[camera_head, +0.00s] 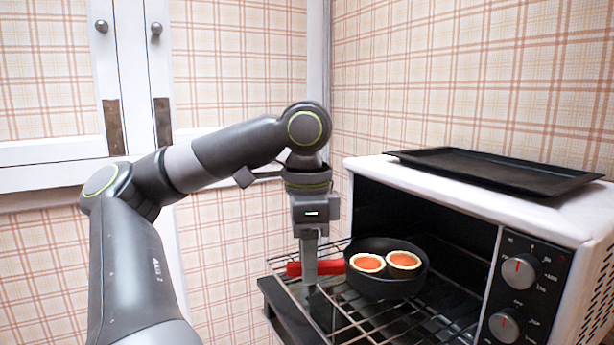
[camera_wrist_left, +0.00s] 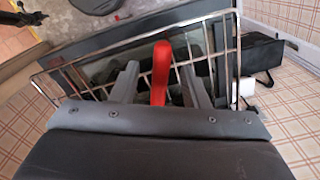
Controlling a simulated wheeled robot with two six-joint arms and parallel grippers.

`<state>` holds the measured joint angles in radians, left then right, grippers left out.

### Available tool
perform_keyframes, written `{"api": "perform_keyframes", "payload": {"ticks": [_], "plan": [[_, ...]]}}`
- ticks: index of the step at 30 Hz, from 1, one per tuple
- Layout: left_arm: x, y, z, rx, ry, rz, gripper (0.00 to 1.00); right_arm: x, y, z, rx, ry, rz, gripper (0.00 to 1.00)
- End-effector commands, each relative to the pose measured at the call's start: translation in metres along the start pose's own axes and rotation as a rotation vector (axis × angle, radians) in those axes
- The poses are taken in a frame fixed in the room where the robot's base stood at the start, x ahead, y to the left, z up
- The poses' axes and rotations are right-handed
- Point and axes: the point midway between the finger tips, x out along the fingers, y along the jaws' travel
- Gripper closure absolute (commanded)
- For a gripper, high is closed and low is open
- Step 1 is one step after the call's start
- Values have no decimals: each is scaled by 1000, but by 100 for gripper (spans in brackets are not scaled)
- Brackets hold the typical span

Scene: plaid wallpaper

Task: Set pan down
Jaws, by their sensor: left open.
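A dark round pan (camera_head: 385,285) with a red handle (camera_head: 326,267) rests on the wire rack (camera_head: 350,325) of the toaster oven, at its opening. Two small tarts with orange filling (camera_head: 404,260) sit in the pan. My left gripper (camera_head: 309,280) points down at the handle. In the left wrist view the red handle (camera_wrist_left: 161,75) lies between the two fingers (camera_wrist_left: 159,88), with gaps on both sides, so the gripper is open around it.
The white toaster oven (camera_head: 468,215) stands at the right, with its door (camera_head: 278,300) lowered and knobs on its right front. A black baking tray (camera_head: 495,170) lies on top. A white cabinet (camera_head: 150,90) is on the left. Free room lies left of the rack.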

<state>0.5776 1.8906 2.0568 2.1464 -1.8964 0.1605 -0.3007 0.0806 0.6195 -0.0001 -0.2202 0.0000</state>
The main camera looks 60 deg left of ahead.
Motion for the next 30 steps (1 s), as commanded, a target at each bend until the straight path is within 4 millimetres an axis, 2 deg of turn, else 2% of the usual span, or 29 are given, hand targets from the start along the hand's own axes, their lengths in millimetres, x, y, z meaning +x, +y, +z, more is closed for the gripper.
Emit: {"api": "perform_keyframes", "payload": {"ticks": [20, 22, 30], "plan": [[-92, 0, 0, -3, -2, -2, 59, -84, 7, -10, 0, 1, 0, 64], [-90, -1, 2, -7, -4, -2, 59, -76, 7, -9, 0, 1, 0, 64], [-110, -1, 1, -5, -5, -3, 59, -72, 6, -8, 0, 2, -1, 64]]}}
